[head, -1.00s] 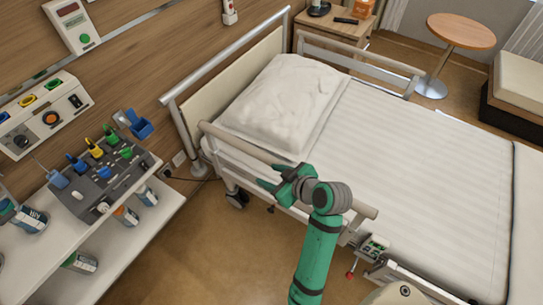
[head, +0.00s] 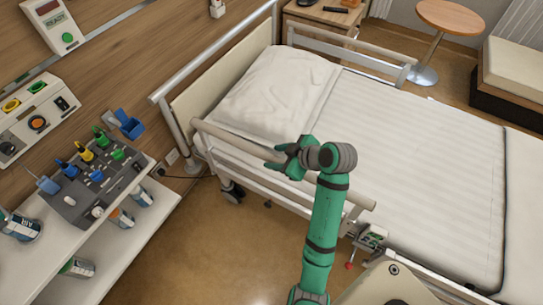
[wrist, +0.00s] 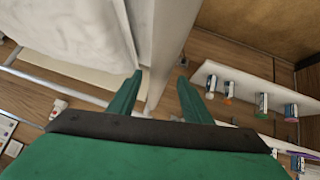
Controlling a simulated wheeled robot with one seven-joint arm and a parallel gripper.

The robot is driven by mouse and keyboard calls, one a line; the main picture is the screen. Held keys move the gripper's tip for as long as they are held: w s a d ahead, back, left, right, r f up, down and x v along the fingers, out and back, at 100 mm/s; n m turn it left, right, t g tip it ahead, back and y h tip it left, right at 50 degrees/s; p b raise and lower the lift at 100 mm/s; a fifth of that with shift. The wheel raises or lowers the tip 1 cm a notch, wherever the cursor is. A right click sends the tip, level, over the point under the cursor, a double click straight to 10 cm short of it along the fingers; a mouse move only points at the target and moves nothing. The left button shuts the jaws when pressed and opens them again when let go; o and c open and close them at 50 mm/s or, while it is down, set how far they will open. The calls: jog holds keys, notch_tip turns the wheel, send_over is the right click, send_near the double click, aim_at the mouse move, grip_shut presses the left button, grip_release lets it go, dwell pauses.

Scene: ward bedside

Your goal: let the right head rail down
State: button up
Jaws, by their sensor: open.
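The right head rail (head: 228,138) is the near-side rail, with a pale top bar and lower bars. It stands raised along the mattress edge by the pillow. My gripper (head: 274,157) is open at the top bar, pointing toward the headboard. In the wrist view the rail's pale bar (wrist: 170,45) runs up the picture between and beyond the two green fingers (wrist: 160,92). I cannot tell whether the fingers touch it. A red knob (head: 348,266) hangs below the rail's foot-side end, by a small control box (head: 371,235). My gripper hides part of the top bar.
The bed (head: 420,150) has a pillow (head: 275,92) and a far-side rail (head: 350,52). A shelf unit (head: 130,225) with a device and bottles stands left. Floor (head: 215,255) is clear between them. A bedside cabinet (head: 325,30) and round table (head: 450,17) stand behind.

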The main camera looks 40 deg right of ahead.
jog(key=shift+x, duration=1.45)
jog(key=shift+d, duration=0.1)
grip_shut()
